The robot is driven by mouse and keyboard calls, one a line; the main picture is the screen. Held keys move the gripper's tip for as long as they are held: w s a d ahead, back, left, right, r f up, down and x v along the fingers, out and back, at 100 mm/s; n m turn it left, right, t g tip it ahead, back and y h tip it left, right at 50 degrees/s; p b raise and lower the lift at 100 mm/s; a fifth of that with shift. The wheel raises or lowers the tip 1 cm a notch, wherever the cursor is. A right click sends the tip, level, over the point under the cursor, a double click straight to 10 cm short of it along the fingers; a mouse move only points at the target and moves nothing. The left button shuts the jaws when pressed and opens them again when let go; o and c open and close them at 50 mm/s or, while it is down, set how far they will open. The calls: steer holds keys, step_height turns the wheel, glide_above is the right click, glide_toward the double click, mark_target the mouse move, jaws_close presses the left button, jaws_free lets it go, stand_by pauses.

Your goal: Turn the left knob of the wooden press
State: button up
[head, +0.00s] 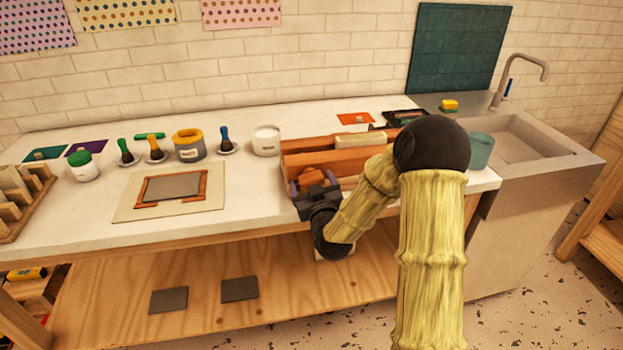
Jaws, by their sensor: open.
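The wooden press (305,148) stands on the white bench near its right front, an orange-brown block shape with a pale wooden piece on top. A reddish-brown wooden part, seemingly its left knob (312,176), shows at the press's front left. My gripper (313,182) is at that part, with its purple-tipped fingers apart, one on each side of it. I cannot tell whether the fingers touch it. My arm hides the right part of the press, and no right knob can be made out.
A white tub (266,140) stands just left of the press. Further left are a yellow-rimmed pot (189,144), colored-handled tools and a framed board (170,188). A sink (522,147) and a teal cup (480,150) are at right.

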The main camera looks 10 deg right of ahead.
steer(key=shift+w, duration=0.6)
steer(key=c, duration=1)
steer(key=shift+f, duration=0.1)
steer(key=shift+f+m+b, duration=0.1)
steer(key=shift+m+b, duration=0.8)
steer(key=shift+a+m+b, duration=0.1)
steer(key=shift+m+b, duration=0.45)
steer(key=shift+m, duration=0.55)
